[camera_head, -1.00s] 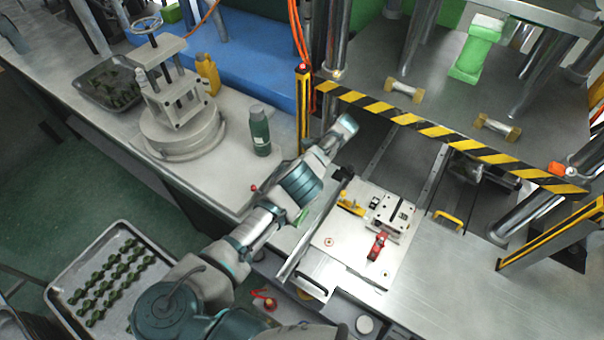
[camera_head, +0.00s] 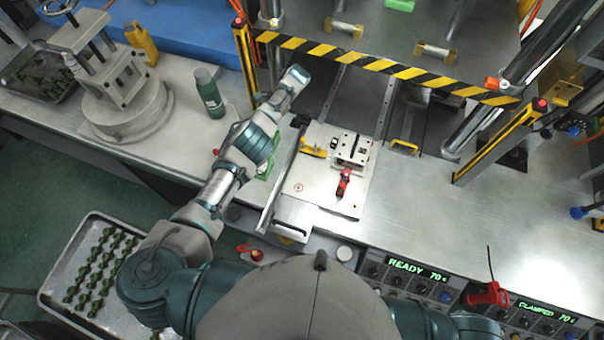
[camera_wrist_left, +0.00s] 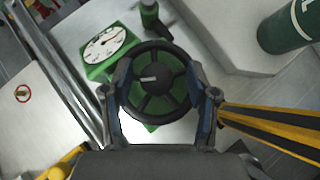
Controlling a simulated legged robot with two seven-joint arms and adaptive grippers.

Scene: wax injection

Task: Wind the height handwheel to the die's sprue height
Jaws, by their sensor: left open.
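In the left wrist view a dark spoked handwheel (camera_wrist_left: 178,110) with a white mark on its hub sits between the fingers of my left gripper (camera_wrist_left: 164,92). The gripper is open, one finger on each side of the wheel; whether they touch the rim I cannot tell. A green-framed white dial (camera_wrist_left: 107,46) with a dark needle lies beyond the wheel; its reading is too small to tell. In the head view my left arm hides the wheel and gripper; a bit of green (camera_head: 268,168) shows beside it. The fixture plate (camera_head: 318,197) is to its right. My right gripper is out of view.
A green bottle (camera_head: 209,93) stands left of my left arm. A striped barrier (camera_head: 375,64) crosses behind the plate, with a striped post (camera_head: 246,65) close to the arm. Red (camera_head: 344,183) and yellow (camera_head: 313,148) clamps sit on the plate.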

